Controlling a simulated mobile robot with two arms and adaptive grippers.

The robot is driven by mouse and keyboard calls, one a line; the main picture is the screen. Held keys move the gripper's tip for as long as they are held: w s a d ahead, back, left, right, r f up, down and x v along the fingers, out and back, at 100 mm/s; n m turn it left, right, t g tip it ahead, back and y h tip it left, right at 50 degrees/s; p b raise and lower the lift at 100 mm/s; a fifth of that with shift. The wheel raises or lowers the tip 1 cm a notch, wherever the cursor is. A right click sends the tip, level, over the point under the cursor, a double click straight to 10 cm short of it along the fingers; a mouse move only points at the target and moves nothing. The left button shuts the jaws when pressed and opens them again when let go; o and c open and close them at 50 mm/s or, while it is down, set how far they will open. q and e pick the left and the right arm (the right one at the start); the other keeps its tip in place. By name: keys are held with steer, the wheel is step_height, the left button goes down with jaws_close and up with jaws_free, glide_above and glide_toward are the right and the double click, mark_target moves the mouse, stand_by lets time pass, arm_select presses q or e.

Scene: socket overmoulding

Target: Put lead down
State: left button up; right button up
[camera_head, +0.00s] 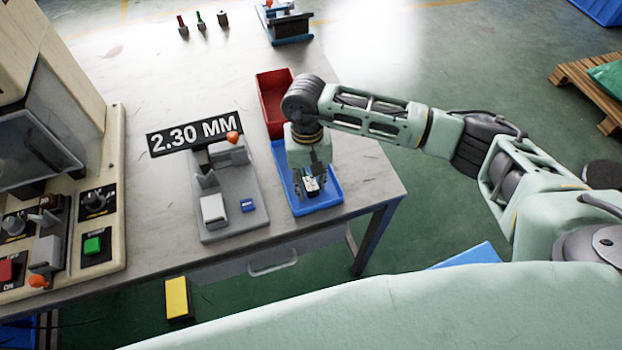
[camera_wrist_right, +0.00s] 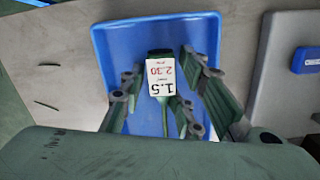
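The lead (camera_wrist_right: 160,54) is dark green with a white tag (camera_wrist_right: 161,78) printed "1.5" and "2.30". It shows in the right wrist view between my right gripper's fingers, against the blue tray (camera_wrist_right: 112,45). My right gripper (camera_wrist_right: 165,85) is open, with a gap on both sides of the lead. In the head view the right gripper (camera_head: 309,178) points down over the blue tray (camera_head: 330,198), and the lead's tag (camera_head: 312,184) shows below it. I cannot tell whether the lead rests on the tray floor. My left gripper is not in view.
A red tray (camera_head: 272,96) adjoins behind the blue one. A grey measuring device (camera_head: 230,225) with a "2.30 MM" display (camera_head: 194,134) stands to the left. A machine (camera_head: 92,200) fills the far left. The table's right edge is close to the tray.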

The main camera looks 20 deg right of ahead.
mark_target(309, 176)
steer(key=shift+o, duration=0.8)
steer(key=shift+s+d+f, duration=0.15)
steer(key=shift+d+f, duration=0.05)
steer(key=shift+f, duration=0.15)
steer(key=shift+r+p, duration=0.25)
steer(key=shift+p, duration=0.1)
steer(key=shift+r+p, duration=0.35)
steer(key=shift+p, duration=0.1)
step_height(309, 176, up, 12)
steer(key=w+b, duration=0.1)
steer(key=b, duration=0.2)
steer(key=shift+w+a, duration=0.2)
steer(key=shift+w, duration=0.05)
